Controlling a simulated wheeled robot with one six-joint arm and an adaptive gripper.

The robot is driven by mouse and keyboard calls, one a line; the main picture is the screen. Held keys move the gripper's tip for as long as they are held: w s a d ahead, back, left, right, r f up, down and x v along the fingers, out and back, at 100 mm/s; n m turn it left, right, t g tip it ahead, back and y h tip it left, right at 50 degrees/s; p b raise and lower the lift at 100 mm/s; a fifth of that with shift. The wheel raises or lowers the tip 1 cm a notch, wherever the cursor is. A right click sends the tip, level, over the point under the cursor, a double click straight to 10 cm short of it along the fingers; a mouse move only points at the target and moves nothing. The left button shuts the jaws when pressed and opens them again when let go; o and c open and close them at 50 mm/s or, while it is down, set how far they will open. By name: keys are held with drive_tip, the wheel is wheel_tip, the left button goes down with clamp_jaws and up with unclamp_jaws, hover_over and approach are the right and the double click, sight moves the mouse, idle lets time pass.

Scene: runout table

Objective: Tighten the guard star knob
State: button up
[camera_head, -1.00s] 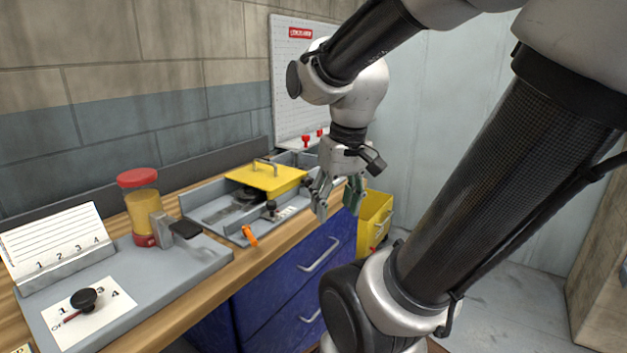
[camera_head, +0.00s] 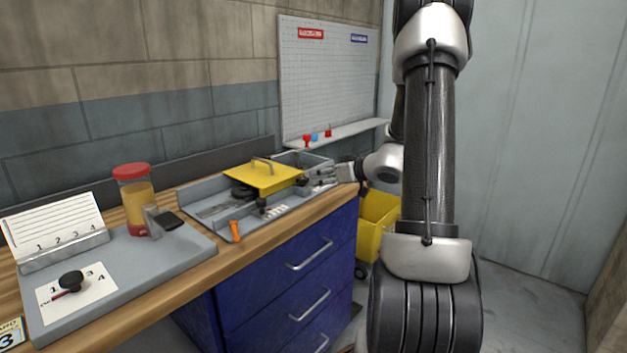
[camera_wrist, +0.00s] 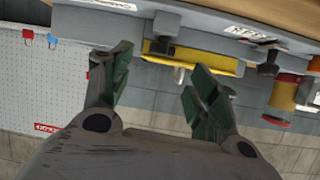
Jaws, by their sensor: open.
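The yellow guard (camera_head: 262,177), with a grey handle on top, sits over the grey fixture tray on the bench. A black knob (camera_head: 302,181) stands at the guard's right end and looks like the star knob; its lobes are too small to make out. In the wrist view the black knob (camera_wrist: 166,22) is beyond the gap between my fingers, beside the yellow guard (camera_wrist: 200,60). My gripper (camera_head: 327,175) is just right of the knob, roughly level with it. In the wrist view my gripper (camera_wrist: 160,78) is open and empty, its green-padded fingers apart.
Another black knob (camera_head: 262,203) and an orange lever (camera_head: 235,231) are at the tray's front. A red-capped jar (camera_head: 133,190) and a dial plate (camera_head: 77,292) are farther left. A pegboard (camera_head: 330,75) stands behind, and a yellow bin (camera_head: 378,220) is right of the blue drawers.

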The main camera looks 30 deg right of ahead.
sight(304, 179)
drive_tip(key=shift+n, duration=0.6)
drive_tip(key=x, duration=0.8)
drive_tip(key=shift+s, duration=0.1)
drive_tip(key=c, duration=1)
drive_tip(key=shift+a, duration=0.15)
